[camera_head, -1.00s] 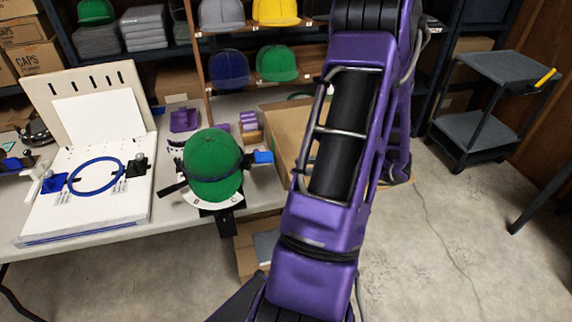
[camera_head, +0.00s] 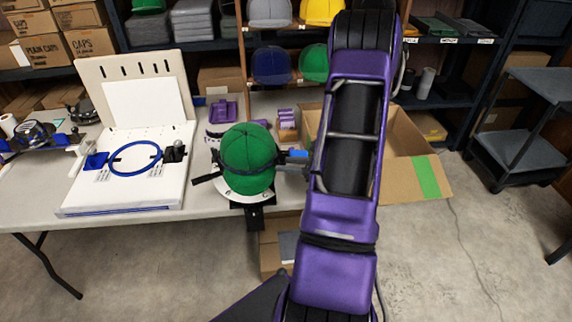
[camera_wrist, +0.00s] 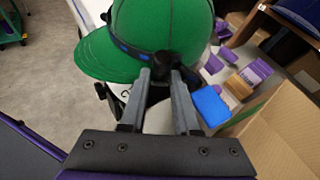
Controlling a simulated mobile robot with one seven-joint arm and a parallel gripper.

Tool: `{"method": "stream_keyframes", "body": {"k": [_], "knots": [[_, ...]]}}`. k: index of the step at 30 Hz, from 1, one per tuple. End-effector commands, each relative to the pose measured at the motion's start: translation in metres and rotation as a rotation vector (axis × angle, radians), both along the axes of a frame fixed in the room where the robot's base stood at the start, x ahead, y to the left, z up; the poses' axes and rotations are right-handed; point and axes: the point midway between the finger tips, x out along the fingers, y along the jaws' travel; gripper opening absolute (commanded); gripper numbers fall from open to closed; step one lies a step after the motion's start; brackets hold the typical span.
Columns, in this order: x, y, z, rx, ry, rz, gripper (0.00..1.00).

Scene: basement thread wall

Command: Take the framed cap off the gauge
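A green cap (camera_head: 248,148) sits on the gauge (camera_head: 252,198), a white curved plate on a black bracket at the table's front edge.
A white board with a blue hoop (camera_head: 135,158) stands left on the table (camera_head: 40,205). An open cardboard box (camera_head: 410,155) is close on the right. Small purple blocks (camera_head: 286,120) lie behind the cap. Shelves with caps stand at the back; a grey cart (camera_head: 520,140) is at right.

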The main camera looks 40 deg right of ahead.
Motion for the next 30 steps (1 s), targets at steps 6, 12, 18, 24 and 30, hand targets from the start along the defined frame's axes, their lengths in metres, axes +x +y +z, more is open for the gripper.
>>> {"method": "stream_keyframes", "body": {"k": [6, 12, 18, 24, 30], "knots": [[0.0036, 0.0014, -0.0013, -0.001, 0.000, 0.000, 0.30], [0.0035, 0.0013, -0.0012, -0.001, 0.000, 0.000, 0.17], [0.0033, 0.0012, -0.0012, -0.001, 0.000, 0.000, 0.00], [0.0032, 0.0011, -0.0012, -0.001, 0.000, 0.000, 0.00], [0.0031, 0.0011, -0.0011, -0.001, 0.000, 0.000, 0.00]]}}
